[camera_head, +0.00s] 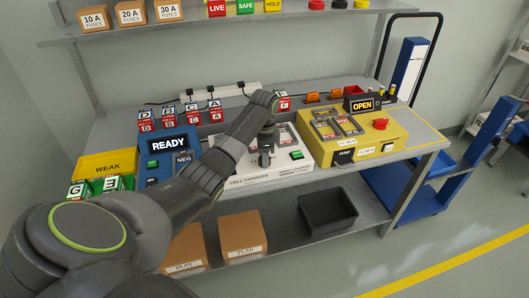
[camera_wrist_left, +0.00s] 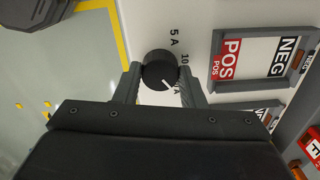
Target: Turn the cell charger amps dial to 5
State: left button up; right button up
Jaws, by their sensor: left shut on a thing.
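The cell charger (camera_head: 262,180) is a white unit on the bench, between a blue unit and a yellow one. In the left wrist view its amps dial (camera_wrist_left: 160,68) is a round black knob on the white panel. "5 A" is printed above the knob and "10" to its upper right. A third label at lower right is partly hidden by my finger. A white mark shows at the knob's lower right edge, towards that label. My left gripper (camera_head: 265,158) is shut on the dial, one finger on each side (camera_wrist_left: 160,85). My right gripper is not in view.
The charger's panel has a tray marked POS and NEG (camera_wrist_left: 265,58). The blue unit (camera_head: 170,145) reads READY; the yellow unit (camera_head: 385,135) reads OPEN. A yellow WEAK bin (camera_head: 105,165) stands at left. A black bin (camera_head: 328,210) and cardboard boxes sit on the lower shelf.

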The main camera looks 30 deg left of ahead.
pick_arm(q)
jog(key=n+p, duration=0.1)
jog(key=p, duration=0.1)
jog(key=n+p, duration=0.4)
jog(key=shift+r, duration=0.35)
jog(key=n+p, duration=0.2)
jog(key=shift+n, duration=0.4)
jog(key=n+p, duration=0.2)
jog(key=shift+f+n, duration=0.1)
jog(key=shift+n, duration=0.3)
jog(key=n+p, duration=0.1)
jog(key=n, duration=0.2)
jog(key=shift+n+p, duration=0.3)
jog(key=shift+p, duration=0.1)
jog(key=n+p, duration=0.1)
jog(key=n, duration=0.1)
jog(key=shift+f+n, duration=0.1)
jog(key=shift+n, duration=0.2)
jog(key=n, duration=0.3)
jog(key=shift+w+p, duration=0.1)
jog(key=shift+p, duration=0.25)
jog(key=shift+n, duration=1.6)
jog(key=shift+p, duration=0.3)
jog(key=o, duration=1)
jog(key=shift+f, duration=0.1)
